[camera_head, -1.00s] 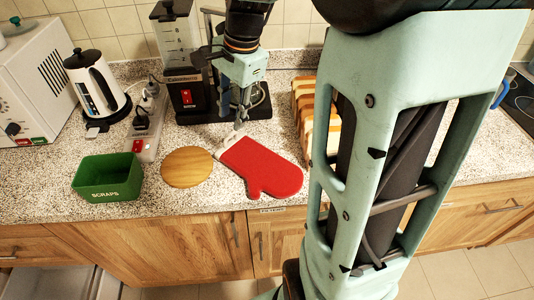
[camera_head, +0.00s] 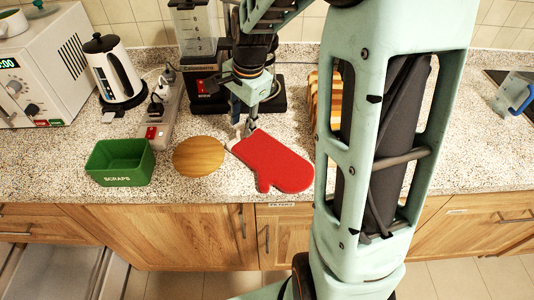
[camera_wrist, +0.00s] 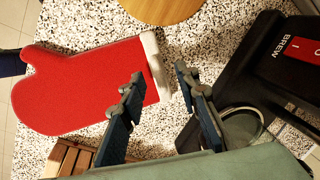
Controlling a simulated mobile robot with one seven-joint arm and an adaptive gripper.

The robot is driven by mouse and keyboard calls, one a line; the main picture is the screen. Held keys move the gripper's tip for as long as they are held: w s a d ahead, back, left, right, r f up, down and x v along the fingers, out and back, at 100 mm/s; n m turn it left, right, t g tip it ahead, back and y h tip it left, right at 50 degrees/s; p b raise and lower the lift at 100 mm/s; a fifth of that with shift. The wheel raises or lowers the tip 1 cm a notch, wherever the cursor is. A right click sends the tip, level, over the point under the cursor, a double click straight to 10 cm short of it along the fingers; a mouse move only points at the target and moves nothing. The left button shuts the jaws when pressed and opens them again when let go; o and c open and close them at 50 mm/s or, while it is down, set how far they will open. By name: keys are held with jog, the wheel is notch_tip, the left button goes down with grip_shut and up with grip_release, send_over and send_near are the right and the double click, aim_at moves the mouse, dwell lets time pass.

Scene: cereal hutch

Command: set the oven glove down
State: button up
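The red oven glove (camera_head: 272,162) with a whitish cuff lies flat on the speckled counter, between the round wooden board and my arm. In the wrist view the glove (camera_wrist: 75,88) is at the left, its cuff end toward my fingers. My gripper (camera_head: 243,128) is just above the cuff end, pointing down. In the wrist view my gripper (camera_wrist: 160,72) has its two fingers apart, with the cuff edge and bare counter showing in the gap. The left finger hides a little of the glove.
The round board (camera_head: 198,156) and green scraps box (camera_head: 120,162) are left of the glove. The coffee maker (camera_head: 205,85) stands close behind my gripper. A striped wooden block (camera_head: 312,100) is at right, partly hidden by my arm. A kettle (camera_head: 113,70) and power strip (camera_head: 160,115) stand farther left.

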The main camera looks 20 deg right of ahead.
jog(key=shift+w+a+f, duration=0.1)
jog(key=shift+f, duration=0.55)
grip_shut()
jog(key=shift+r, duration=0.1)
